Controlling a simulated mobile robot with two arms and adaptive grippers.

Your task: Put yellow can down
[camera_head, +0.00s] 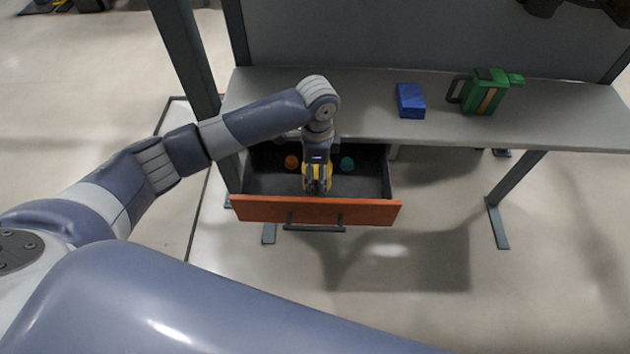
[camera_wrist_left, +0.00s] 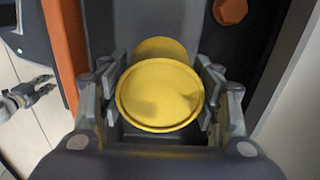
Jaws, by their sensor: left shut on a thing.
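The yellow can (camera_wrist_left: 160,95) is between the fingers of my left gripper (camera_wrist_left: 162,100) in the left wrist view, its round end facing the camera. In the head view my left gripper (camera_head: 317,188) points down into an open drawer (camera_head: 262,180), with a bit of the yellow can (camera_head: 317,172) showing. The gripper is shut on the can. I cannot tell whether the can touches the drawer floor. The drawer has an orange front (camera_head: 262,211).
An orange piece (camera_head: 291,162) and a teal piece (camera_head: 347,164) lie in the drawer on either side of my gripper. Above, a grey table (camera_head: 540,115) bears a blue box (camera_head: 410,101) and a green canister (camera_head: 486,92). The drawer's right part is clear.

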